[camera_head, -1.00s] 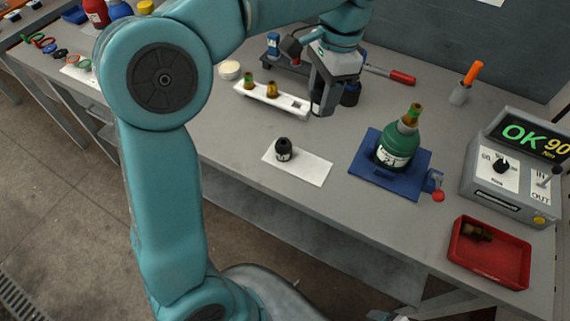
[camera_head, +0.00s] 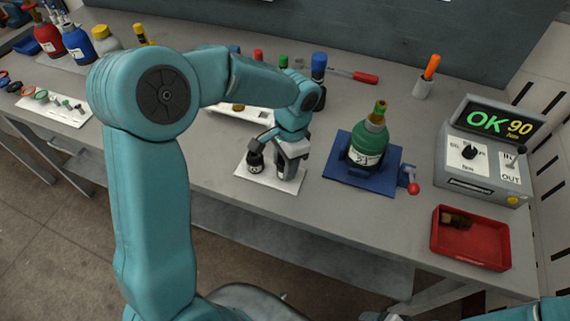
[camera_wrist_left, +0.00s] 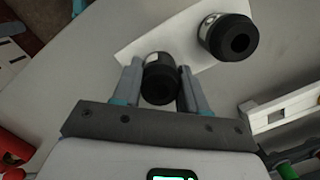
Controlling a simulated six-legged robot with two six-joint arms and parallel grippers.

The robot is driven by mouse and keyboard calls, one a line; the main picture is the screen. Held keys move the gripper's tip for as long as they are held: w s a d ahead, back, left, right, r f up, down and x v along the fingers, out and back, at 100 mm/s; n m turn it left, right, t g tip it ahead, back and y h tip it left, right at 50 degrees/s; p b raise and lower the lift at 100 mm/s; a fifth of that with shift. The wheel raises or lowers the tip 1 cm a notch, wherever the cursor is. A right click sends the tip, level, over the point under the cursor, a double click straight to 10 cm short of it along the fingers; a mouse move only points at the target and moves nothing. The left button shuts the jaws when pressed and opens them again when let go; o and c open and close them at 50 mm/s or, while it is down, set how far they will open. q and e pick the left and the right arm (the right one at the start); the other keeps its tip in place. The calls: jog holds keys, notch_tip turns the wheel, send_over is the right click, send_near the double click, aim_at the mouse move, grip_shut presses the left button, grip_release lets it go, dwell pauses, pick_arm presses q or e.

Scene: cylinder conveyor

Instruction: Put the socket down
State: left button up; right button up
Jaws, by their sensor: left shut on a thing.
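My left gripper (camera_head: 288,172) is low over the white pad (camera_head: 268,182) at the front of the bench. In the wrist view the fingers (camera_wrist_left: 158,90) are shut on a black socket (camera_wrist_left: 160,82), with its open end toward the camera. In the head view the gripper hides most of this held socket, and I cannot tell whether it touches the pad. A second black socket (camera_head: 256,164) stands on the left part of the pad, apart from the gripper. It also shows in the wrist view (camera_wrist_left: 229,38).
A green bottle (camera_head: 367,143) stands on a blue fixture (camera_head: 340,173) with a red-knobbed lever, right of the pad. Farther right are a red tray (camera_head: 470,260) and a display box (camera_head: 485,185) reading OK 90. A white rack (camera_head: 262,122) lies behind my arm.

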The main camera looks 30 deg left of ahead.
pick_arm(q)
jog(key=shift+d+f, duration=0.1)
jog(key=shift+f, duration=0.35)
jog(key=shift+f, duration=0.15)
jog(key=o, duration=1.1)
jog(key=shift+r, duration=0.35)
jog(key=r, duration=0.4)
jog(key=w+r, duration=0.1)
jog(key=r, duration=0.6)
jog(key=shift+w+d+r, duration=0.15)
jog(key=shift+d+r, duration=0.1)
jog(key=shift+r, duration=0.05)
